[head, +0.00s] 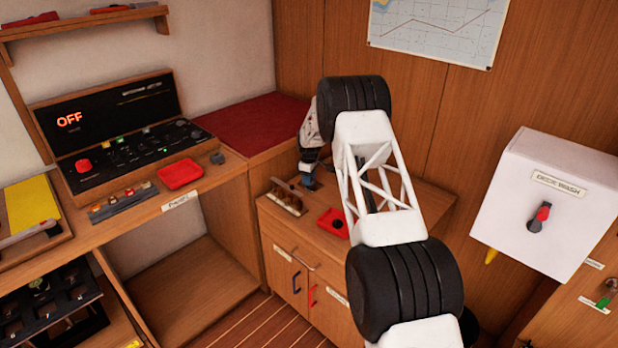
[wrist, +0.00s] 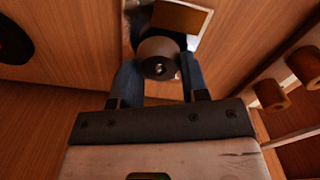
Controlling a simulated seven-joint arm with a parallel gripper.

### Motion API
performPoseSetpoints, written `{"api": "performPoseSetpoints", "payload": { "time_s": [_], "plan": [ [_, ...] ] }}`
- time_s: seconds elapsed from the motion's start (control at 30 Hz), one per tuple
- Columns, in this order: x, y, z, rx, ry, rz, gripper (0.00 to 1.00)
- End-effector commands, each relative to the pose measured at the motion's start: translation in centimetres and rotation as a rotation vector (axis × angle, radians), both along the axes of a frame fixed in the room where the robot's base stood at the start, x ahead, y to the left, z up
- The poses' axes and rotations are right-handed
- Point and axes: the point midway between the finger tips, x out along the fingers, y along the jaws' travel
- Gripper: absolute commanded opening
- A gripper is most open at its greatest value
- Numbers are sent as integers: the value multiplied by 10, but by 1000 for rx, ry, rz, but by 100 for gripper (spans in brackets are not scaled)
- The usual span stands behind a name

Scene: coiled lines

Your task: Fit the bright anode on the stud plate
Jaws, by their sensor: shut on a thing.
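My gripper (wrist: 160,84) is shut on a round, drum-like piece (wrist: 160,50) with a dark grey-brown side and a small bright metal centre. One blue-grey finger is on each side of it. A shiny, pale-edged square plate (wrist: 205,20) shows just beyond the held piece. I cannot tell whether the two touch, nor whether either is the anode or the stud plate. In the head view my gripper (head: 309,182) is low over the wooden cabinet top, beside a rack (head: 284,196); the held piece is too small to make out there.
The rack holds several brown round pieces; two (wrist: 270,95) show at right in the wrist view. A red dish (head: 333,223) with a dark inside sits on the cabinet top near my arm. A control panel (head: 120,140) reading OFF and another red tray (head: 180,174) stand left.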

Motion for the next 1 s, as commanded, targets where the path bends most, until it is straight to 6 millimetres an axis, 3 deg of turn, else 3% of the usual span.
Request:
{"api": "performPoseSetpoints", "payload": {
  "time_s": [0.37, 0.4, 0.6, 1.0],
  "plan": [
    [0, 0, -8, 0, 0, 0, 14],
    [0, 0, -8, 0, 0, 0, 44],
    [0, 0, -8, 0, 0, 0, 71],
    [0, 0, -4, 0, -1, 0, 71]
  ]
}}
